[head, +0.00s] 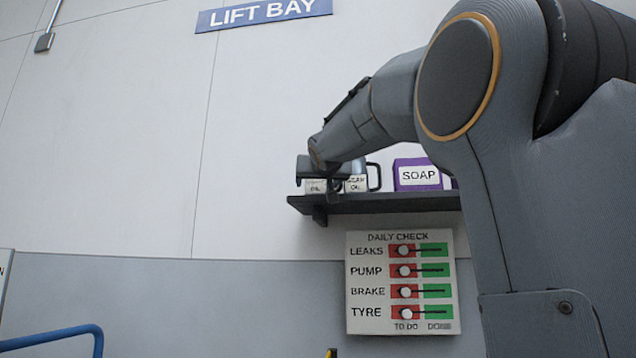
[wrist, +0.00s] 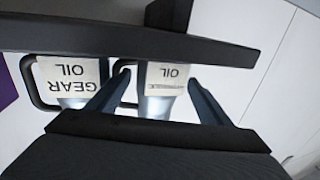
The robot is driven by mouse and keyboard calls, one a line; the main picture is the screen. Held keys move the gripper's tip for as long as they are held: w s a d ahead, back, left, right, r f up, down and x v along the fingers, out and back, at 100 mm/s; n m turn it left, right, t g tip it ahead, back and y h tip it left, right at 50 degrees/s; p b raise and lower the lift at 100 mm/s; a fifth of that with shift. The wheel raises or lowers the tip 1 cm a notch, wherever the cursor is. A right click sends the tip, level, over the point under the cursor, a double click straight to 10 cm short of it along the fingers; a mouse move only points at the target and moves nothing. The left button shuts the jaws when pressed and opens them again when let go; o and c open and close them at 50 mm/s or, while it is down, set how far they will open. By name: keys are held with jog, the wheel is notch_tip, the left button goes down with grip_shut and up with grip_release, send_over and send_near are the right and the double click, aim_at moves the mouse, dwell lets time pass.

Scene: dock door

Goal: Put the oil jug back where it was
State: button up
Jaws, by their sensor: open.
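The oil jug (head: 316,187), with a white label reading OIL, stands at the left end of the dark wall shelf (head: 400,203). My gripper (head: 322,168) is at this jug and hides its upper part in the head view. In the wrist view, which is upside down, the open fingers of my gripper (wrist: 158,78) lie on either side of the oil jug (wrist: 166,100). I cannot tell whether they touch it. The gear oil jug (head: 357,184) stands just to its right, and it also shows in the wrist view (wrist: 68,72) beside one finger.
A purple SOAP box (head: 418,175) stands further right on the shelf. Below hangs a DAILY CHECK board (head: 402,282) with several sliders, their knobs at the red TO DO side. A blue rail (head: 60,338) is at lower left. The wall left of the shelf is clear.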

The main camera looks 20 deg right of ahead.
jog(key=shift+r, duration=0.2)
jog(key=b+v, duration=0.1)
jog(key=v, duration=1.1)
jog(key=shift+b, duration=0.4)
jog(key=shift+s, duration=0.1)
